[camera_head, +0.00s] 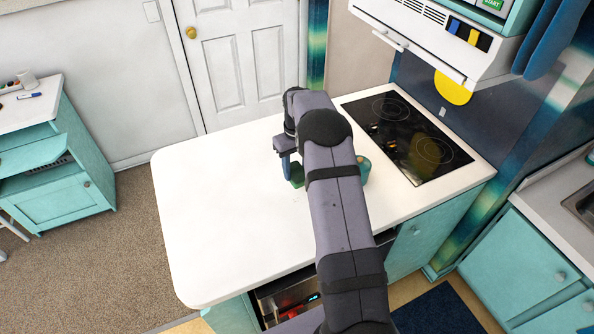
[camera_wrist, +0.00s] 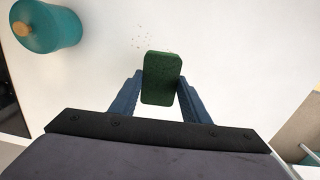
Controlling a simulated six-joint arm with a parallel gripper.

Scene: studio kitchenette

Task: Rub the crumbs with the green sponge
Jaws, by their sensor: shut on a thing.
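The green sponge (camera_wrist: 162,85) is held between the two blue fingers of my gripper (camera_wrist: 161,78) in the wrist view. In the head view my gripper (camera_head: 289,168) points down over the white counter, with the sponge (camera_head: 297,175) at its tips, partly hidden by the arm. I cannot tell whether the sponge touches the counter. A small scatter of crumbs (camera_wrist: 140,43) lies on the counter just past the sponge's far edge, mostly up and to the left of it in the wrist view. Some may be hidden under the sponge. I cannot make the crumbs out clearly in the head view.
A teal jar with a wooden knob (camera_wrist: 48,27) stands left of the sponge in the wrist view; my arm partly hides the jar (camera_head: 364,169) in the head view. The black cooktop (camera_head: 408,137) is beyond it. The counter (camera_head: 215,215) is bare on the left.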

